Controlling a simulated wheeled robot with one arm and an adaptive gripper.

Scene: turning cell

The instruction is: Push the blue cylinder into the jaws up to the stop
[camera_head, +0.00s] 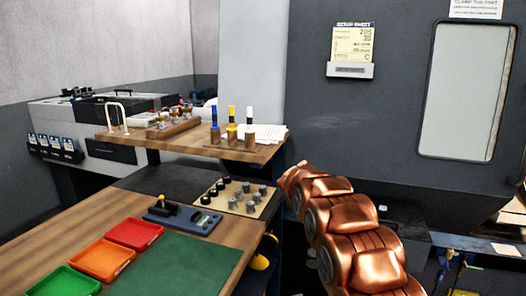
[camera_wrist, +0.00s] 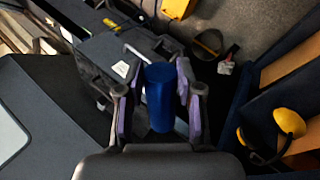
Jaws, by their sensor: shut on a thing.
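A blue cylinder (camera_wrist: 160,98) shows in the middle of the wrist view, with its round end uppermost in the picture. My gripper (camera_wrist: 160,80) is shut on it, with a purple-lined finger on either side. Below the cylinder in the wrist view there is a dark toolbox-like object and floor, partly hidden. In the head view my copper arm reaches up from the lower right, and its end, the gripper and the cylinder cannot be made out there. The jaws and the stop cannot be identified in either view.
A grey machine front with a windowed door (camera_head: 466,92) and a setup sheet (camera_head: 352,45) stands behind my arm. At left, a wooden bench holds orange-red trays (camera_head: 134,233), a green mat (camera_head: 188,265) and a board of small parts (camera_head: 238,197). Yellow earmuffs (camera_wrist: 289,121) hang at right.

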